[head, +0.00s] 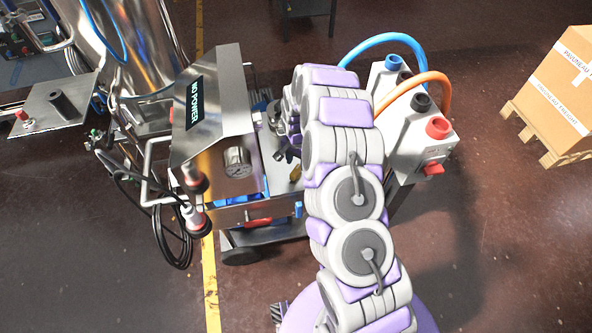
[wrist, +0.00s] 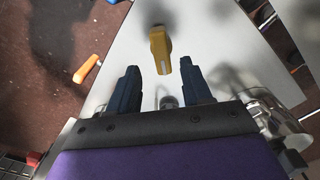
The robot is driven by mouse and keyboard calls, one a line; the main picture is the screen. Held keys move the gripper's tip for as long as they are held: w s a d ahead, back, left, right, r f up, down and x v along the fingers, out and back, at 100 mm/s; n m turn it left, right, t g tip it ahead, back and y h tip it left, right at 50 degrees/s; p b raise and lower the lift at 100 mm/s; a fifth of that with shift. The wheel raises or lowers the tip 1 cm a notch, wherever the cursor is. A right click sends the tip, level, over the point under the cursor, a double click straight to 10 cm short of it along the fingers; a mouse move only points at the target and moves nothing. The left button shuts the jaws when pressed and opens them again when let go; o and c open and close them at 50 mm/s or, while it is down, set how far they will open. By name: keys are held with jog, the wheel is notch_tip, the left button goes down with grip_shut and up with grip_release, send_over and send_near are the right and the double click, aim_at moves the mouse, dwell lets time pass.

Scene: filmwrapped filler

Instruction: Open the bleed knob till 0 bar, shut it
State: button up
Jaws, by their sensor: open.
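The bleed knob appears to be the yellow lever-like knob (wrist: 159,48) on a pale metal panel (wrist: 120,50) in the wrist view. It also shows as a small yellow part (head: 295,174) beside my gripper in the head view. My gripper (wrist: 160,67) is open, with its two dark fingers either side of the knob's near end and nothing held. Whether the fingers reach the knob's height cannot be told. In the head view my gripper (head: 282,133) is partly hidden by my arm. A round pressure gauge (head: 237,162) is on the machine's front; its reading is too small to read.
A steel hood marked "NO POWER" (head: 195,102) covers the machine's left part. An orange handle (wrist: 88,69) lies left of the panel. A grey socket box (head: 418,145) with blue and orange hoses stands right of my arm. Boxes on a pallet (head: 535,135) stand far right.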

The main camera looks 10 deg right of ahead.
aim_at(296, 170)
notch_tip(296, 170, down, 4)
jog(key=shift+f+b, duration=0.2)
jog(key=shift+b, duration=0.2)
jog(key=shift+a+f, duration=0.25)
jog(key=shift+a, duration=0.2)
jog(key=shift+d, duration=0.4)
jog(key=c, duration=0.4)
jog(key=shift+a, duration=0.1)
grip_shut()
